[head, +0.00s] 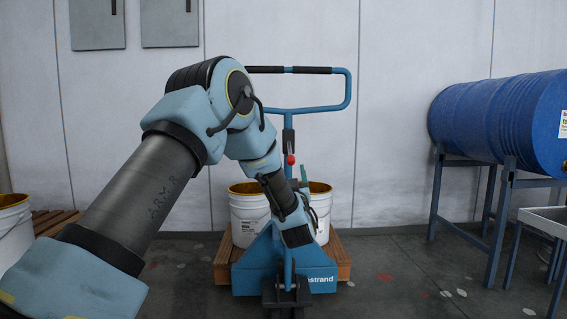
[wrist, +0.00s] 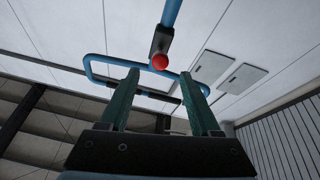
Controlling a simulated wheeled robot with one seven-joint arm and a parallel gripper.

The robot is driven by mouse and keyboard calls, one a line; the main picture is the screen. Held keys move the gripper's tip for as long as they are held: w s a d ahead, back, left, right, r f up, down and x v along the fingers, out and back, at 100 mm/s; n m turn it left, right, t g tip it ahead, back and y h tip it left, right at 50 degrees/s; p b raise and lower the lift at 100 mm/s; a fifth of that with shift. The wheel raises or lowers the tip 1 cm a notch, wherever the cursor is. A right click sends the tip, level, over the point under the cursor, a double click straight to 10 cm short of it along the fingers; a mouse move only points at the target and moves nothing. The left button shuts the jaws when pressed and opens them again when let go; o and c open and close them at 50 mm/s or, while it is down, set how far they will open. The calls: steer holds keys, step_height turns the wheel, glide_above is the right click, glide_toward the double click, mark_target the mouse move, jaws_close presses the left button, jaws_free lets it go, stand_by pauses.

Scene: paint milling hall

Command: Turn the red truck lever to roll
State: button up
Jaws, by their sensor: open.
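The red lever knob (head: 291,159) sits on the dark bracket of the blue pallet truck's upright handle (head: 289,140), below the looped grip. My gripper (head: 303,172) is just below and slightly right of the knob in the head view, fingers pointing up. In the wrist view the red knob (wrist: 160,61) appears beyond and between the two green fingertips of my gripper (wrist: 166,72). The fingers are spread apart with nothing between them. No contact with the knob shows. Any lever arm behind the knob is hidden, and no position marks are readable.
White buckets (head: 248,212) stand on a wooden pallet (head: 340,262) behind the truck's blue body (head: 258,275). A blue drum (head: 497,122) lies on a stand at right. Another bucket (head: 14,232) is at the left edge.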

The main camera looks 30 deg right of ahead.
mark_target(290, 154)
steer(key=x, duration=0.9)
steer(key=shift+w+d+r, duration=0.15)
steer(key=shift+w, duration=0.1)
jaws_close()
stand_by(1.0)
